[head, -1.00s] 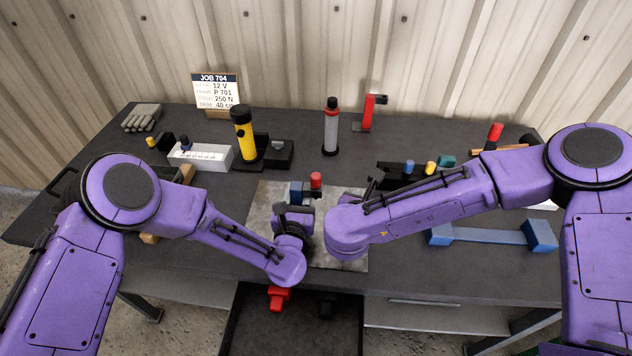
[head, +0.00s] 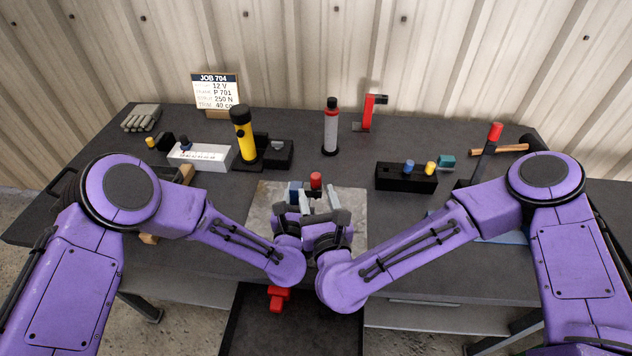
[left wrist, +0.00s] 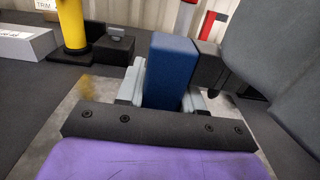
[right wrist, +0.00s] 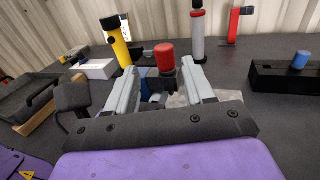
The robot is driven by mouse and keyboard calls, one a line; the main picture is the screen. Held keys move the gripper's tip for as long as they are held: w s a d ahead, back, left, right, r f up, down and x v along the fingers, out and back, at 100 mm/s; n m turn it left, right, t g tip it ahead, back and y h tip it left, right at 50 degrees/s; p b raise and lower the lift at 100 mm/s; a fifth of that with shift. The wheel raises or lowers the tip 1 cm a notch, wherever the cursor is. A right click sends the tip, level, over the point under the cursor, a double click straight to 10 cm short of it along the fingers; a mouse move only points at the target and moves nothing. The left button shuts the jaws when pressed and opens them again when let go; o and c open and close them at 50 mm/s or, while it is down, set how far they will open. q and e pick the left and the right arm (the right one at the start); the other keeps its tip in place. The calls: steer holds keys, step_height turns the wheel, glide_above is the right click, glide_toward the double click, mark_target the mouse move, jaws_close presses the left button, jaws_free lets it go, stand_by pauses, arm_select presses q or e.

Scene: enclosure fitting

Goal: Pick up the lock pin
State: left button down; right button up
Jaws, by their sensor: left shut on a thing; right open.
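A red-capped piece with a dark collar (right wrist: 165,58) stands upright over the mat, between and a little beyond my right gripper's fingers in the right wrist view; its red cap also shows in the head view (head: 316,180). It may be the lock pin; I cannot tell for sure. My right gripper (right wrist: 161,76) is open, with a gap on both sides of the red cap. My left gripper (left wrist: 162,98) is shut on a blue block (left wrist: 170,70), just left of the red cap in the head view. The red piece's lower part is hidden.
A grey mat (head: 262,210) lies under both grippers, which are close together. A black block with blue and yellow pegs (head: 405,183) stands right. A yellow flashlight (head: 243,135) and grey cylinder (head: 331,130) stand behind. A dark tray (head: 250,330) with a red part (head: 278,298) is in front.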

mark_target(317, 183)
steer(key=w, duration=0.4)
steer(key=shift+w+d+r, duration=0.15)
steer(key=shift+r, duration=0.15)
steer(key=shift+w, duration=0.5)
jaws_close()
steer(key=shift+r, duration=0.1)
arm_select(q)
steer(key=c, duration=0.6)
jaws_free()
steer(key=shift+c, duration=0.2)
arm_select(e)
step_height(317, 183, up, 18)
